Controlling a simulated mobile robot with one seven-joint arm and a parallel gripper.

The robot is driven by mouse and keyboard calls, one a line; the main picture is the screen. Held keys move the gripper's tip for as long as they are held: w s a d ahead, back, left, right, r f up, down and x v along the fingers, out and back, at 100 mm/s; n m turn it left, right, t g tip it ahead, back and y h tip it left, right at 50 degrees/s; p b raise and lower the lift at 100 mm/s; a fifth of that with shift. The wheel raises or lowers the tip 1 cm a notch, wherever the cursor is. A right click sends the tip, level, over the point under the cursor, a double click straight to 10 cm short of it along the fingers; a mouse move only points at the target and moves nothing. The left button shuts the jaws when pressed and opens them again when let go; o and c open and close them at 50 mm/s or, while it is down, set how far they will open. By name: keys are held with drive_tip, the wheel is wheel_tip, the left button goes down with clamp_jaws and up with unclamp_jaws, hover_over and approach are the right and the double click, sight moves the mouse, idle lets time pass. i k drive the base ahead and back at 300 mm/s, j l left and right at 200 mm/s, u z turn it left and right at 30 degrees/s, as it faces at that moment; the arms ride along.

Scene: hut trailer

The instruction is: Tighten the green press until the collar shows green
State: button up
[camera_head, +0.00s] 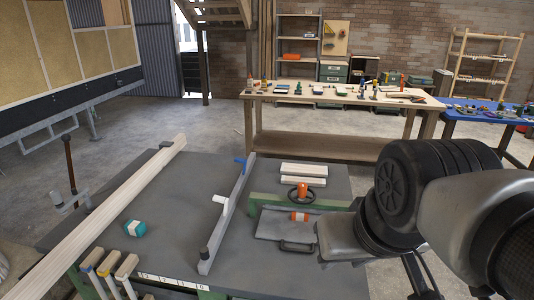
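The green press (328,202) stands on the dark grey workbench (235,285), right of the middle. It has a long green bar and a dark round handwheel (291,193). An orange part (303,188) sits at the wheel. A second orange band (300,217) lies just below it, over a grey plate. No green collar can be made out; which orange part is the collar is unclear. My arm comes in from the right, and its grey and black end part hangs beside the press's right end, seemingly apart from the wheel. My gripper's fingertips cannot be made out.
A long pale plank (115,205) lies along the bench's left side. A grey rail (226,220) with a blue end stands left of the press. A teal ball-like item (135,228) and several mallet-like tools (108,264) are at left. Pale wood blocks (303,169) lie behind the press.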

sight(302, 189)
drive_tip(key=l+u, duration=0.3)
drive_tip(key=l, duration=0.2)
drive_tip(key=k+l+u, duration=0.25)
drive_tip(key=l, duration=0.25)
drive_tip(key=i+l+u, duration=0.1)
drive_tip(key=l+u, duration=0.15)
drive_tip(key=l, duration=0.3)
drive_tip(key=l+u, duration=0.25)
drive_tip(key=l, duration=0.3)
drive_tip(key=i+l+u, duration=0.1)
drive_tip(key=l+u, duration=0.15)
drive_tip(key=l, duration=0.3)
drive_tip(key=l+u, duration=0.2)
drive_tip(key=l, duration=0.35)
drive_tip(key=i+l+u, duration=0.25)
drive_tip(key=l, duration=0.3)
drive_tip(key=l+u, duration=0.2)
drive_tip(key=l, duration=0.3)
drive_tip(key=i+l+u, duration=0.25)
drive_tip(key=l, duration=0.35)
drive_tip(key=k, duration=0.1)
